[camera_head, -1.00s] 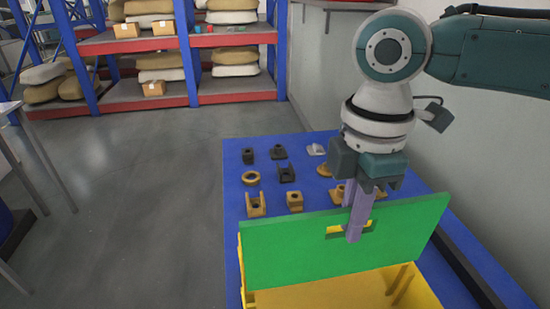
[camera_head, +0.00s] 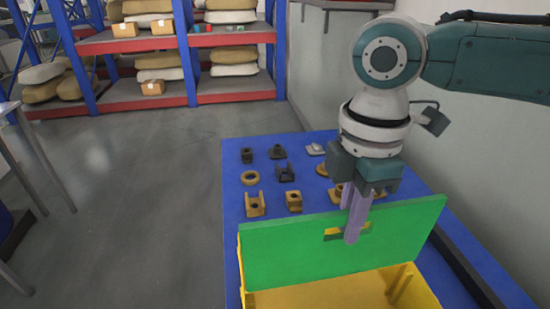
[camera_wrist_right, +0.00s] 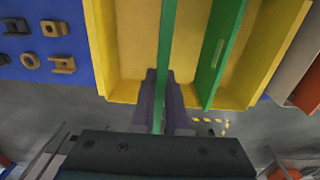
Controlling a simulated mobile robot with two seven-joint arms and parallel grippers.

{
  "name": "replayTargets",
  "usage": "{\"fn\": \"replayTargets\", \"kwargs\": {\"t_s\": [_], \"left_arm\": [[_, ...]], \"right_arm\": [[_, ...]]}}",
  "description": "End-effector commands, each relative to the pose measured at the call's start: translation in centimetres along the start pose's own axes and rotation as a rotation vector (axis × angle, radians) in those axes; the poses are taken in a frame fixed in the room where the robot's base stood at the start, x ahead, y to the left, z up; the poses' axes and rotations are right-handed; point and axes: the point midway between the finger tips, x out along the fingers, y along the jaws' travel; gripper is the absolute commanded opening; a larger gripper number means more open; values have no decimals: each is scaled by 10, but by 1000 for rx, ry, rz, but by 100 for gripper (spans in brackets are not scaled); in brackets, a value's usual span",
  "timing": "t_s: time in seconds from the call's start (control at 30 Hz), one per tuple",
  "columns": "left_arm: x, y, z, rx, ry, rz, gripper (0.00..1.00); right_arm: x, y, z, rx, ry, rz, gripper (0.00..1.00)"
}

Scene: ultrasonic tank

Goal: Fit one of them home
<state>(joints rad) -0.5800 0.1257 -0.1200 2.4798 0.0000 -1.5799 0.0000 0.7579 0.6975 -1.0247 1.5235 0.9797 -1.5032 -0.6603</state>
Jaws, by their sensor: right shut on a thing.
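A green panel (camera_head: 290,250) with a slot near its upper edge stands upright across the yellow box (camera_head: 422,290) in the head view. My right gripper (camera_head: 354,218) is shut on its upper part, one finger on each face, partly covering the slot. In the wrist view the held panel (camera_wrist_right: 167,35) appears edge-on between my right fingers (camera_wrist_right: 163,105), over the box (camera_wrist_right: 130,50). A second slotted green panel (camera_wrist_right: 215,60) stands to its right in the box. My left gripper is not in view.
The blue table (camera_head: 235,215) carries several small brown, black and grey parts beyond the box, such as a ring (camera_head: 250,177). A wall rises close on the right. Shelves (camera_head: 160,90) stand at the back left; open floor lies between.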

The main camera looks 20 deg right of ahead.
Motion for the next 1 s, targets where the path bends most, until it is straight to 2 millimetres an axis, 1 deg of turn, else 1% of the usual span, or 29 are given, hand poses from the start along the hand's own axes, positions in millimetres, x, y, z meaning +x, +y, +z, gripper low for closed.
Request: {"fn": "replayTargets", "kwargs": {"t_s": [0.27, 1.0], "left_arm": [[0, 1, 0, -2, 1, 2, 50], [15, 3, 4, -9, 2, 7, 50]], "right_arm": [[1, 0, 0, 0, 1, 0, 0], [27, 0, 0, 0, 1, -1, 0]]}}
